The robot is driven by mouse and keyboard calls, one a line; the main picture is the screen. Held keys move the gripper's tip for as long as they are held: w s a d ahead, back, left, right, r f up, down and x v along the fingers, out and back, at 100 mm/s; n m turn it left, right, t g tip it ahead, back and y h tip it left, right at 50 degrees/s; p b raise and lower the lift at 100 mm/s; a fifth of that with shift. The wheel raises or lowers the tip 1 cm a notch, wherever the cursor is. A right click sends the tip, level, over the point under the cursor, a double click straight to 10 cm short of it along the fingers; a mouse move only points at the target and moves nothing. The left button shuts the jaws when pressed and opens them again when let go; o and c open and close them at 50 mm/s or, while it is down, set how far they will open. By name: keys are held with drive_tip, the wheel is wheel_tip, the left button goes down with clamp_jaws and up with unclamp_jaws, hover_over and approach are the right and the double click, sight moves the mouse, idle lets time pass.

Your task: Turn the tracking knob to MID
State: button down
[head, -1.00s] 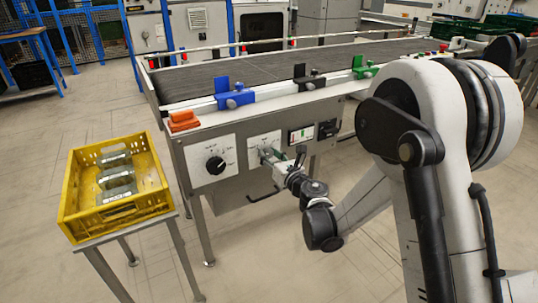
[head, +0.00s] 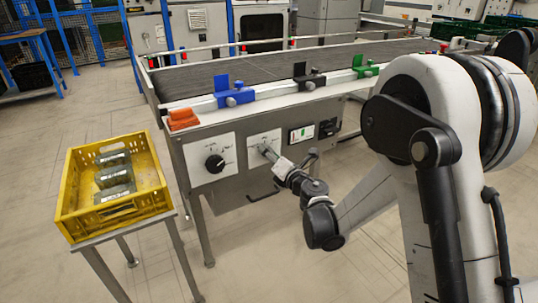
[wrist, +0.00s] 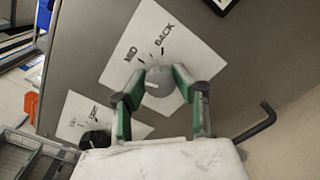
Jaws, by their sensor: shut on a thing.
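The tracking knob (wrist: 160,80) is a grey round knob on a white plate (wrist: 193,48), seen in the wrist view. The plate has printed tick marks and the words MID and BACK; any further label is hidden. My gripper (wrist: 158,80) is shut on the knob, one green-and-grey finger on each side. A pale mark shows on the knob's face, but I cannot tell which label it points to. In the head view my gripper (head: 266,151) reaches the same plate (head: 258,139) on the conveyor's front panel, and hides most of the knob.
A second plate with a black knob (head: 215,164) sits just left. A display (head: 301,134) and a handle bar (wrist: 257,122) are close by. Blue (head: 232,92), black (head: 307,77) and green (head: 365,67) stops line the conveyor edge. A yellow crate (head: 118,213) stands on a stand at left.

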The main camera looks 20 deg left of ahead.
drive_tip(key=shift+m, duration=1.6)
drive_tip(key=c, duration=1.3)
unclamp_jaws()
drive_tip(key=shift+c, duration=0.2)
drive_tip(key=shift+s+d, duration=0.1)
drive_tip(key=v, duration=1.1)
drive_tip(key=shift+s+d, duration=0.3)
